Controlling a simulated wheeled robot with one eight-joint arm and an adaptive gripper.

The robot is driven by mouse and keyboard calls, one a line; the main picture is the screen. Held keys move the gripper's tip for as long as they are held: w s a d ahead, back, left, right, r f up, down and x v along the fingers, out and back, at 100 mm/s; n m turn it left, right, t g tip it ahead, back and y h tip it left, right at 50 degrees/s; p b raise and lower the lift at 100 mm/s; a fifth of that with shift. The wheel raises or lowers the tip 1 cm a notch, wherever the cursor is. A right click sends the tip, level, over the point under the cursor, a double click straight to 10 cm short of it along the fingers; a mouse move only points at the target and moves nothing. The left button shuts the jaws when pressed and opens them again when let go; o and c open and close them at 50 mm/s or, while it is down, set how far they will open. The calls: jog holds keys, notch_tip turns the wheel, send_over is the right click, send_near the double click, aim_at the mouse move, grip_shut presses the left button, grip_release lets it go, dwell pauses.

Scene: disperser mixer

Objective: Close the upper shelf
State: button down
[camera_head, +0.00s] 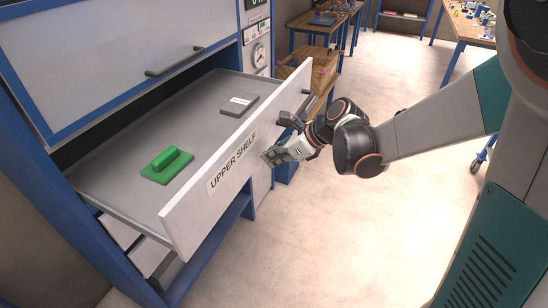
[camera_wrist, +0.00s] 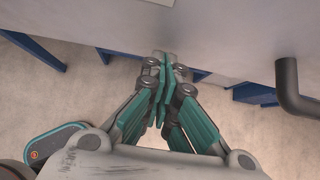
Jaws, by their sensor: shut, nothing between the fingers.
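The upper shelf (camera_head: 232,168) is a pulled-out drawer with a white front labelled "UPPER SHELF". It stands open from the blue-framed cabinet. Inside lie a green block with a handle (camera_head: 167,166) and a grey plate with a white label (camera_head: 240,104). My gripper (camera_head: 272,156) is shut and empty at the outer face of the drawer front, right of the label. In the wrist view my gripper (camera_wrist: 165,66) has its fingers together, pointing at the white front (camera_wrist: 220,30); I cannot tell whether they touch it. A dark handle (camera_wrist: 287,88) is to their right.
A closed upper cabinet door (camera_head: 120,50) with a bar handle is above the drawer. A wooden workbench (camera_head: 322,30) and a table (camera_head: 472,25) stand at the back. The floor (camera_head: 340,230) in front of the drawer is clear.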

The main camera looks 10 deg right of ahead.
aim_at(185, 132)
jog(key=w+a, duration=0.5)
jog(key=a, duration=0.3)
jog(key=w+a, duration=0.6)
jog(key=a, duration=0.2)
jog(key=w+a, duration=0.6)
jog(key=a, duration=0.2)
jog(key=shift+w+a+b, duration=0.1)
jog(key=shift+w+b, duration=0.15)
jog(key=shift+b, duration=0.15)
jog(key=shift+w+a, duration=0.15)
jog(key=shift+r, duration=0.1)
